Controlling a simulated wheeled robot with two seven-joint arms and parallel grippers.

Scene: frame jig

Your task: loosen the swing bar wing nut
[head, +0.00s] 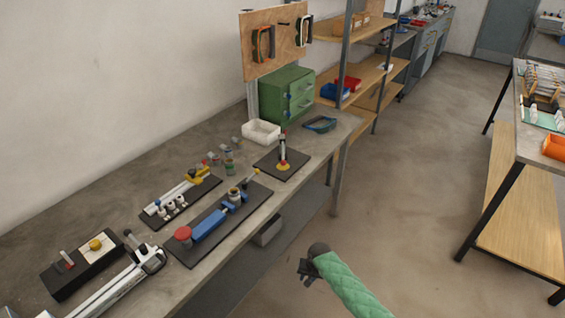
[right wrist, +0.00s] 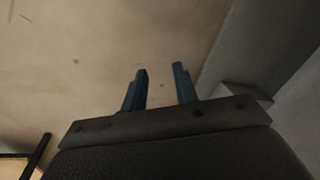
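Several fixtures stand on the workbench. One dark plate (head: 149,222) carries a pale bar (head: 172,192) with a yellow part (head: 198,174) at its far end. Another dark plate (head: 268,166) carries an upright post (head: 283,150) with a yellow piece (head: 283,166) at its foot. I cannot tell which piece is the swing bar wing nut; they are too small. My right gripper (head: 307,270) is off the bench's front edge, above the floor, far from these fixtures. In the right wrist view its two blue fingers (right wrist: 160,88) are apart with nothing between them. My left gripper is not in view.
A blue clamp fixture (head: 208,224) lies near the bench front. A silver-railed device (head: 115,284) and a black box (head: 60,280) are at left. A white bin (head: 261,132) and green cabinet (head: 284,95) stand at back. The floor (head: 420,180) right of the bench is clear.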

